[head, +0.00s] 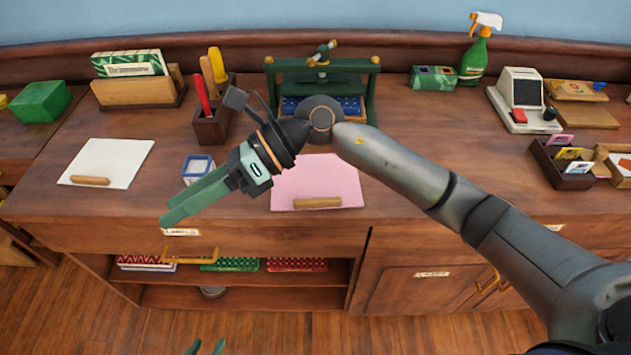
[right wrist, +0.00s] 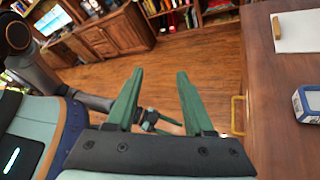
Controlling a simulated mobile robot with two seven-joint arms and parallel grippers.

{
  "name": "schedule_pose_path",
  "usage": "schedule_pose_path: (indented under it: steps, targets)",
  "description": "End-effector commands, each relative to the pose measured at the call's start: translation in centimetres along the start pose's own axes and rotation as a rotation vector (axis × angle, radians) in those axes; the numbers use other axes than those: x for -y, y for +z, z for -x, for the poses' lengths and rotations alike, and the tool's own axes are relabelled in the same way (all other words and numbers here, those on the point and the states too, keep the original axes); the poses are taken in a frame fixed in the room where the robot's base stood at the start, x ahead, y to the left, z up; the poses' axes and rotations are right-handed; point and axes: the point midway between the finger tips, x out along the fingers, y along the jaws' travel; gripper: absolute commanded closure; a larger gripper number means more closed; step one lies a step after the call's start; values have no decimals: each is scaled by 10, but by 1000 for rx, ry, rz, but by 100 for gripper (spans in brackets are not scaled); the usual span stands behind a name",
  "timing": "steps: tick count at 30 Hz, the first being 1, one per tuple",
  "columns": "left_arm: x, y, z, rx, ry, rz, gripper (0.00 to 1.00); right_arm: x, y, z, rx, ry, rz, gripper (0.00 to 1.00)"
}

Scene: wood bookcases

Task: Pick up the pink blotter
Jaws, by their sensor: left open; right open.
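The pink blotter (head: 312,180) lies flat on the desk top near its front edge in the head view, with a wooden bar (head: 318,203) along its front side. My right gripper (head: 174,203) is open and empty, to the left of the blotter over the desk's front edge.
A white blotter (head: 112,160) lies left, with a blue-and-white box (head: 198,167) between the blotters. A pen holder (head: 212,125) and green-framed press (head: 375,85) stand behind. The desk top right of the pink blotter is mostly clear. A drawer handle (head: 190,256) sticks out below.

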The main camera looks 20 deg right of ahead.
Motion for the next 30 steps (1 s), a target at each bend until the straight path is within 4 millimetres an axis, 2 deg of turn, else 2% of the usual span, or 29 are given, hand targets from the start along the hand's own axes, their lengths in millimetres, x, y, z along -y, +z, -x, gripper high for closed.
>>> schedule_pose_path:
  steps: [2,5,6,9,12,15,19,27,30]
  targets:
    - [0,2,0,3,0,0,50,26,-25,17,-234,-102,91,48]
    - [0,2,0,4,1,0,50,60,-53,55,-520,-233,155,48]
    - [0,2,0,4,1,0,50,72,-60,75,-625,-285,168,48]
    - [0,2,0,4,1,0,50,92,-71,125,-848,-405,169,48]
    - [0,2,0,4,1,0,50,102,-73,166,-1004,-493,150,48]
    - [0,2,0,3,1,0,50,104,-73,191,-1091,-544,128,48]
    - [0,-1,-1,0,1,-1,50,109,-82,199,-1129,-561,115,48]
    - [0,-6,-1,-9,0,-3,50,131,-121,183,-1127,-559,114,48]
    - [0,-6,-1,-10,0,-3,50,137,-130,179,-1125,-559,116,48]
